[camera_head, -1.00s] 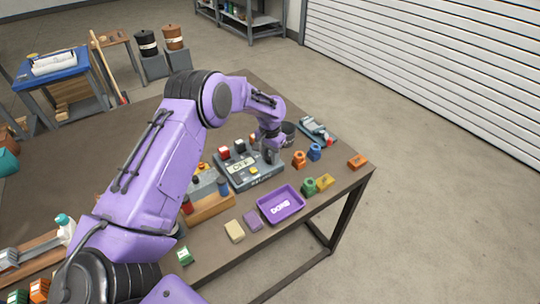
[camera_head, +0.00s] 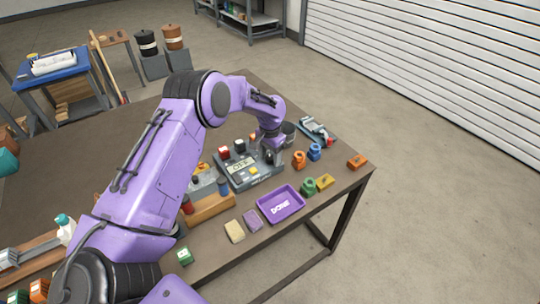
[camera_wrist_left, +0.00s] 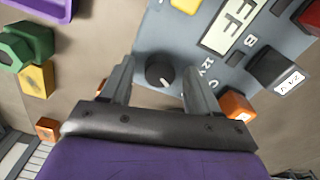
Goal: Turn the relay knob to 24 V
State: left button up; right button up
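The relay panel (camera_head: 240,181) is a grey box on the table, with a small display that reads OFF. Its dark round knob (camera_wrist_left: 160,70) shows in the left wrist view, with a small white mark on its lower edge. Letters and a "12V" marking are printed near it. My left gripper (camera_head: 271,157) is over the panel's right end. In the left wrist view the gripper (camera_wrist_left: 158,82) is open, its fingers on either side of the knob with gaps showing. Whether the fingertips reach down to knob height is unclear. My right gripper is not in view.
The panel also carries a red block (camera_head: 224,152) and a black block (camera_head: 239,146). A purple tray marked DONE (camera_head: 297,207) lies in front. Orange (camera_head: 299,160), blue (camera_head: 314,151) and green (camera_head: 308,187) parts stand to the right. A dark cup (camera_head: 289,129) is behind the gripper.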

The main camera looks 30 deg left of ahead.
aim_at(270, 157)
pick_arm(q)
notch_tip(270, 157, up, 11)
jog(key=b, duration=0.2)
jog(key=shift+f, duration=0.2)
dwell(0.4)
